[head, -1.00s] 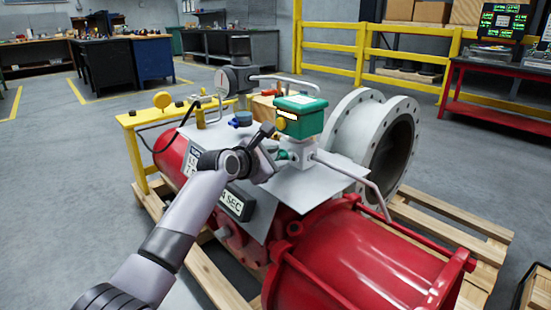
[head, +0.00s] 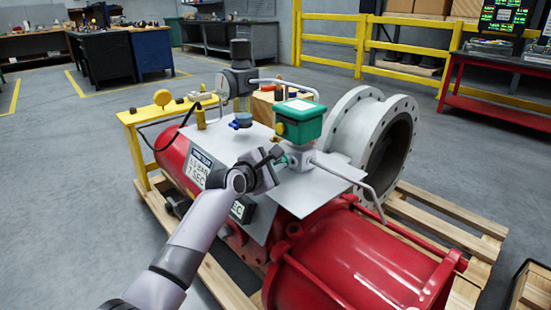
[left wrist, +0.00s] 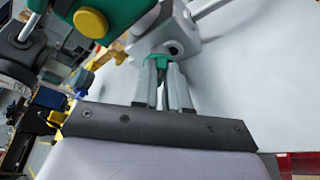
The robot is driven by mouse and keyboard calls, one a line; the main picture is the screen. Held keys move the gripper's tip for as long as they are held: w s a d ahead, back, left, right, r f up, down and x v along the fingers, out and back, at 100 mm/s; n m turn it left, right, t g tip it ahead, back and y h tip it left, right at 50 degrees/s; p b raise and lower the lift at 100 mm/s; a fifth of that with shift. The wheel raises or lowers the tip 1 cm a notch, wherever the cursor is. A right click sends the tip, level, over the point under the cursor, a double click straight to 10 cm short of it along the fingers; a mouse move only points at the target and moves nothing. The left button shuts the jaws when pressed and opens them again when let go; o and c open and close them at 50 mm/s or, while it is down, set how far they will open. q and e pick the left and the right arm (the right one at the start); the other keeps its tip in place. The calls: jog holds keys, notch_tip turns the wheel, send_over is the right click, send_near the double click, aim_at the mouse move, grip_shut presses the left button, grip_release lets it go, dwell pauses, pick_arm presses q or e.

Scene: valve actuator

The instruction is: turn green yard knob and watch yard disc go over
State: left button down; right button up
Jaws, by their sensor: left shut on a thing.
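The green knob (left wrist: 160,58) sits on the side of a grey valve block (left wrist: 183,38) in the left wrist view. My left gripper (left wrist: 160,85) is shut on this knob, with one finger on each side of it. In the head view my left gripper (head: 277,162) reaches the grey block (head: 299,157) from the left and hides most of the knob. Above the block is a green box (head: 300,121) with a yellow round disc (head: 280,128) on its side; the disc also shows in the left wrist view (left wrist: 90,22). My right gripper is not in view.
The red actuator (head: 365,262) lies on a wooden pallet (head: 455,235), with a grey flanged pipe (head: 350,125) behind. A bent grey tube (head: 350,180) runs right of the block. A blue knob (head: 241,120) and a yellow bracket (head: 140,117) stand left. Open floor lies left.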

pick_arm(q)
jog(key=c, duration=1.1)
grip_release()
jog(key=shift+w, duration=0.1)
jog(key=shift+c, duration=0.2)
jog(key=shift+s+a+r+p, duration=0.2)
jog(key=shift+s+a+p, duration=0.05)
jog(key=shift+s+p, duration=0.25)
jog(key=shift+s+a+r, duration=0.1)
jog(key=shift+s+a, duration=0.05)
jog(key=shift+s, duration=0.25)
jog(key=p+v, duration=0.1)
jog(key=v, duration=0.2)
jog(key=shift+s+a+r+p, duration=0.1)
jog(key=shift+s+a+p, duration=0.1)
jog(key=shift+p, duration=0.2)
jog(key=shift+v, duration=0.8)
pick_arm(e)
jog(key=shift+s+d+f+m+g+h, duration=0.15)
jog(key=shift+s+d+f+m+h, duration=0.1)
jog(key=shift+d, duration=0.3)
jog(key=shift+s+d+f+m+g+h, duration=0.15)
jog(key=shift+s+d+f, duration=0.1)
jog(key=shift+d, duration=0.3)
